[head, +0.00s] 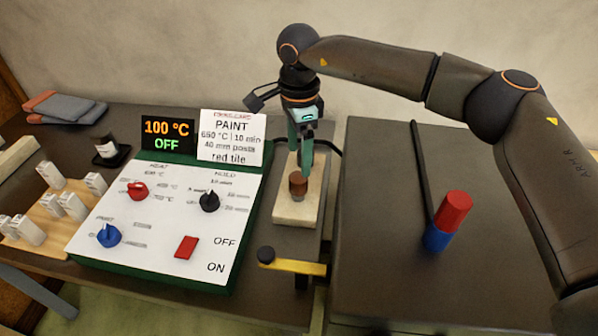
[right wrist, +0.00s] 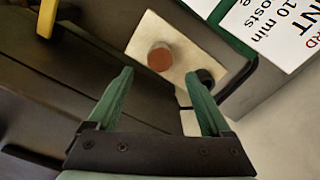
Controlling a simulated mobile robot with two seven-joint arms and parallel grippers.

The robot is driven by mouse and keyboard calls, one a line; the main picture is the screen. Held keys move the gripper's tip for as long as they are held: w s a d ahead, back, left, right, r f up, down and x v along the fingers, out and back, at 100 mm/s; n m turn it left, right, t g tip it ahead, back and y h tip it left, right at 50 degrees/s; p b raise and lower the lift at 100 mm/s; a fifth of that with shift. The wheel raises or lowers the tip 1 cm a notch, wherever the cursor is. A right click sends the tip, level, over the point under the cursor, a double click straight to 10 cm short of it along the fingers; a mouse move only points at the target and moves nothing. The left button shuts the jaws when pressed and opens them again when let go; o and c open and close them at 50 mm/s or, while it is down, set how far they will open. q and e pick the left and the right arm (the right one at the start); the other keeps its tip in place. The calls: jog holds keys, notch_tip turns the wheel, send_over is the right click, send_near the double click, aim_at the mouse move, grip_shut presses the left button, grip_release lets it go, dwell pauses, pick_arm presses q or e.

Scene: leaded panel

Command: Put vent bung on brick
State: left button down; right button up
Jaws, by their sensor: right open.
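The vent bung (head: 298,184), a small brown cylinder, stands upright on the pale brick (head: 297,212) in the head view. In the right wrist view the bung (right wrist: 159,57) shows its reddish-brown top, on the pale face of the brick (right wrist: 150,32). My right gripper (head: 300,168) points down just above and behind the bung. In the right wrist view its green fingers (right wrist: 158,76) are apart with nothing between the tips. They look clear of the bung. A dark round spot (right wrist: 206,76) on the brick is partly hidden by one finger. My left gripper is not in view.
A control panel (head: 160,215) with knobs stands left of the brick, with a display (head: 168,134) and a paint card (head: 231,137) behind. A yellow handle (head: 292,265) sticks out in front. A red and blue cylinder (head: 447,222) and dark rod (head: 423,175) are on the right surface.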

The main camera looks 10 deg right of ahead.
aim_at(299, 178)
jog(key=shift+r, duration=2.1)
jog(key=shift+f, duration=0.1)
